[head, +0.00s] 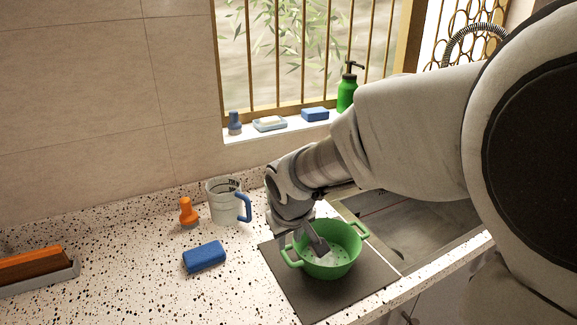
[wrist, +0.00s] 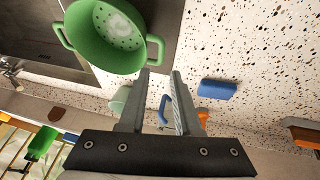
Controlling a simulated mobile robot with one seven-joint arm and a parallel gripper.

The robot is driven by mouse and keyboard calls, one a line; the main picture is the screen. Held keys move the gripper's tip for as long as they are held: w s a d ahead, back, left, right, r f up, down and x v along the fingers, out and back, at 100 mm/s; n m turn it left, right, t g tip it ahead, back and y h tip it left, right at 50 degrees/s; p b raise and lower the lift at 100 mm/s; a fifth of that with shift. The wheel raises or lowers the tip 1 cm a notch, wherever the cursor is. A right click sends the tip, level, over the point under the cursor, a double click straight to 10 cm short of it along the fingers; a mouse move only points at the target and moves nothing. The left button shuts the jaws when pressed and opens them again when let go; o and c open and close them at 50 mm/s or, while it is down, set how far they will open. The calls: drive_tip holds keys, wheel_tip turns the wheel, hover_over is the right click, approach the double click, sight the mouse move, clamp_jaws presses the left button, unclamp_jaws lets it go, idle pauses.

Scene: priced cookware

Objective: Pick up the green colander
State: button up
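The green colander (head: 326,268) stands upright on a dark mat (head: 290,290) beside the sink. It has two loop handles, one at the left front and one at the right back. My gripper (head: 320,246) reaches down over its left part in the head view. In the wrist view the colander (wrist: 95,60) lies at the upper left, and one loop handle (wrist: 157,48) is just ahead of the left fingertip. My gripper (wrist: 161,72) is open, with a clear gap and nothing between its fingers. I cannot tell whether a finger touches the colander.
A measuring cup (head: 222,205) with a blue handle, an orange object (head: 188,213) and a blue sponge (head: 205,256) stand left of the mat. The sink (head: 410,235) lies to the right.

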sight(287, 258)
drive_tip(key=x, duration=1.3)
drive_tip(key=shift+w+f, duration=0.1)
drive_tip(key=shift+f, duration=0.15)
drive_tip(key=shift+c, duration=0.3)
clamp_jaws()
idle(0.8)
